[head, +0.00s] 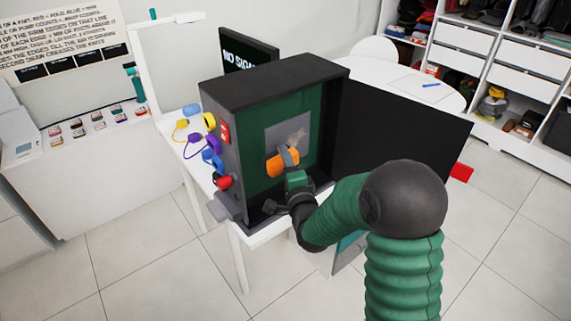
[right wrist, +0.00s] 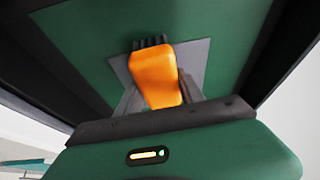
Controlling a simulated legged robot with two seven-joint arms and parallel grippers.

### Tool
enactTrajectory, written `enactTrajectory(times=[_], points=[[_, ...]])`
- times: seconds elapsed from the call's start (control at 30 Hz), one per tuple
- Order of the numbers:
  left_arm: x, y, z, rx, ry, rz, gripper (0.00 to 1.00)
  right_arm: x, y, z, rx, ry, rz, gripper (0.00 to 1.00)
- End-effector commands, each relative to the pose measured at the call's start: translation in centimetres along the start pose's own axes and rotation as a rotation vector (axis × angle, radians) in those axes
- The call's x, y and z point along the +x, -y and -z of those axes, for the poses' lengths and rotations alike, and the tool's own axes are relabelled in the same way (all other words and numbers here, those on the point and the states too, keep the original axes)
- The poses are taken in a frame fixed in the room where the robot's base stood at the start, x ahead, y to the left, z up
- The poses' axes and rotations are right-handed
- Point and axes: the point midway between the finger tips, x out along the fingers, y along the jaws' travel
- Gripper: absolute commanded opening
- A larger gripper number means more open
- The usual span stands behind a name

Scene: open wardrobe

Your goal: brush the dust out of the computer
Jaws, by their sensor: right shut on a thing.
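The computer (head: 262,84) is a dark case standing open on a white table, with a green inside and a grey square panel (head: 281,130). A brownish smudge, which looks like dust, shows on the panel (head: 297,138). My right gripper (head: 287,156) is inside the case opening, shut on an orange brush (head: 277,165). In the right wrist view the brush (right wrist: 156,75) sits between the grey fingers, its dark bristles toward the grey panel (right wrist: 194,60). I cannot tell whether the bristles touch it. The wrist view shows no clear dust. My left gripper is out of view.
The case's black door (head: 400,130) stands open to the right. Coloured cables and plugs (head: 208,150) are at its left side. A monitor (head: 248,50) stands behind. A round white table (head: 425,88) and shelves (head: 510,60) are at the back right.

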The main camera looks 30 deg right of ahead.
Motion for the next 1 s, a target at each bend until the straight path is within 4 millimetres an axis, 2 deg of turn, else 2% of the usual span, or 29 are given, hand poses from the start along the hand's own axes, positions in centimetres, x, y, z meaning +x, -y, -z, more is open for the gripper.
enactTrajectory(times=[1.0], points=[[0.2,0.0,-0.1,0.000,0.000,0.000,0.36,1.2,0.0,-0.6,-0.002,0.002,0.001,0.00]])
